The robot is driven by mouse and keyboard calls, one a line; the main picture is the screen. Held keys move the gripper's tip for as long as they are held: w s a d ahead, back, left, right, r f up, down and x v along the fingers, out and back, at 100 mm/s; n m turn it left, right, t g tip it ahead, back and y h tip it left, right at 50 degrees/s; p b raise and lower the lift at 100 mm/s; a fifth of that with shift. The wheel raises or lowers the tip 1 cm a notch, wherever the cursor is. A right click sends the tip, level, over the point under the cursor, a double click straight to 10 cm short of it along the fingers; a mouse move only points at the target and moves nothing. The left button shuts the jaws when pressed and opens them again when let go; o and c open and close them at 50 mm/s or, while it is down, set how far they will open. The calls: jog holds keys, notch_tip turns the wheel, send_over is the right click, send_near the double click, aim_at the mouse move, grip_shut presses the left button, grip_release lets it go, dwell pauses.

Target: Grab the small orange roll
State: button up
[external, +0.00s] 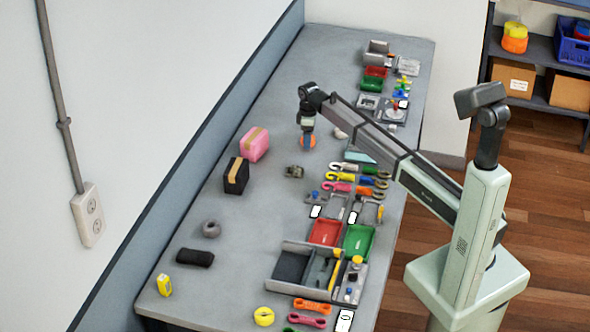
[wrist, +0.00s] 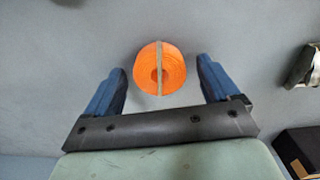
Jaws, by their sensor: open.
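The small orange roll (wrist: 147,82) lies on the grey table in the wrist view, a round coil with a pale band across its middle. In the external view the orange roll (external: 312,141) shows partly, with my gripper in front of it. My gripper (external: 307,138) points down over the table. In the wrist view its two blue fingers (wrist: 163,80) are apart, one on each side of the roll, with a gap on both sides. Nothing is held. I cannot tell how high the fingertips are above the table.
A pink box (external: 254,144) and a black box (external: 236,176) stand along the wall side. A dark strap bundle (external: 294,171) lies nearby. Several hooks, trays and a grey divided box (external: 272,281) line the table's right side.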

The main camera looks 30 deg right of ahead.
jog(key=shift+f, duration=0.15)
jog(key=c, duration=1.2)
